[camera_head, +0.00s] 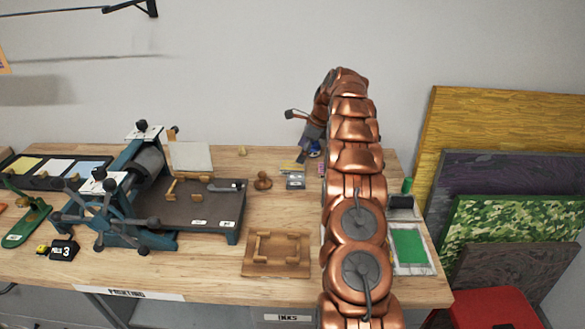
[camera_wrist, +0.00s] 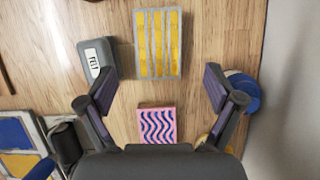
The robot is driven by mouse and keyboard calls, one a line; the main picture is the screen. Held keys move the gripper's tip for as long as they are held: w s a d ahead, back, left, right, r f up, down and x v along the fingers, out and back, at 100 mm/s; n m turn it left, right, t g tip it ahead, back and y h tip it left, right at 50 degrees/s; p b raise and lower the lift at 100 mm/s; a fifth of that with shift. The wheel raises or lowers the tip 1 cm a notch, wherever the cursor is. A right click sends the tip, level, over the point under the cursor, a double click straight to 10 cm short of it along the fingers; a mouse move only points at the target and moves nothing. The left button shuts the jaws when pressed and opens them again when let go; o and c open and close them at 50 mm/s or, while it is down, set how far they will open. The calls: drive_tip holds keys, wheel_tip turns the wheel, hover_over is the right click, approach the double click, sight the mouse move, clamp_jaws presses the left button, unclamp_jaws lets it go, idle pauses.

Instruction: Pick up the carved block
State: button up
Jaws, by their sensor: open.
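Two patterned blocks lie on the wooden table in the wrist view. One is a small pink block with dark blue wavy lines (camera_wrist: 157,125), close to the gripper's palm. The other is a larger grey block with yellow stripes (camera_wrist: 158,43), beyond the fingertips. I cannot tell for certain which one the task calls the carved block. My gripper (camera_wrist: 159,88) is open and empty, its fingers spread to either side of the pink block's line. In the head view, the striped block (camera_head: 291,166) and pink block (camera_head: 321,170) show beside my arm.
A grey box marked FELT (camera_wrist: 97,58) lies just outside the left finger. A round blue item (camera_wrist: 243,92) is beside the right finger, near the wall. A press (camera_head: 150,190), a brown knob-like object (camera_head: 263,181) and a wooden frame (camera_head: 277,253) stand to the left.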

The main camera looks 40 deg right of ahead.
sight(293, 165)
drive_tip(key=shift+p+x, duration=0.65)
drive_tip(key=shift+x, duration=0.65)
drive_tip(key=shift+a+p+x, duration=0.25)
drive_tip(key=shift+p+x, duration=0.25)
drive_tip(key=shift+x, duration=1.2)
drive_tip(key=shift+f, duration=0.2)
drive_tip(key=c, duration=1.3)
drive_tip(key=shift+d+r, duration=0.1)
drive_tip(key=shift+r, duration=0.15)
